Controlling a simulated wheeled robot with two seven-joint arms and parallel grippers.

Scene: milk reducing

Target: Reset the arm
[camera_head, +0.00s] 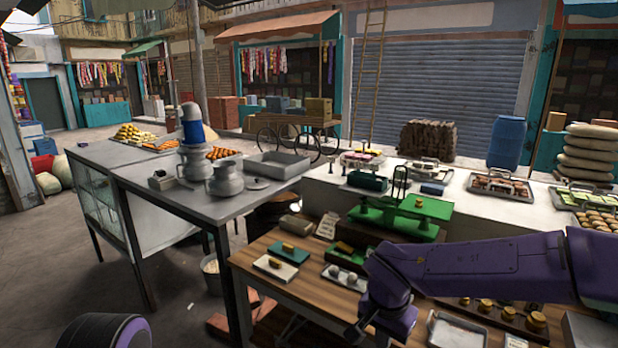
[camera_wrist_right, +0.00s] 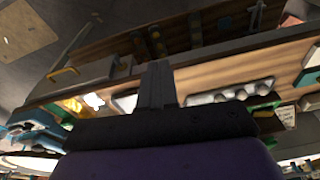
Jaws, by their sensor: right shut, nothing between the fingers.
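My right arm (camera_head: 470,268) is purple and reaches in from the right edge over the wooden table (camera_head: 345,312) in the head view. Its wrist (camera_head: 390,310) bends down in front of the table near the bottom edge. In the right wrist view the right gripper (camera_wrist_right: 158,85) has its two dark fingers together, with nothing between them. The table edge and the items on it show beyond the fingers, tilted. A rounded purple and black part of my left arm shows at the bottom left of the head view. The left gripper is outside both views.
A green scale (camera_head: 405,215) stands behind my right forearm. Small trays, a metal tray (camera_head: 456,330) and brass weights (camera_head: 535,320) lie on the wooden table around the arm. A grey metal table (camera_head: 215,200) with milk cans (camera_head: 225,180) stands left. Open floor (camera_head: 60,270) lies far left.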

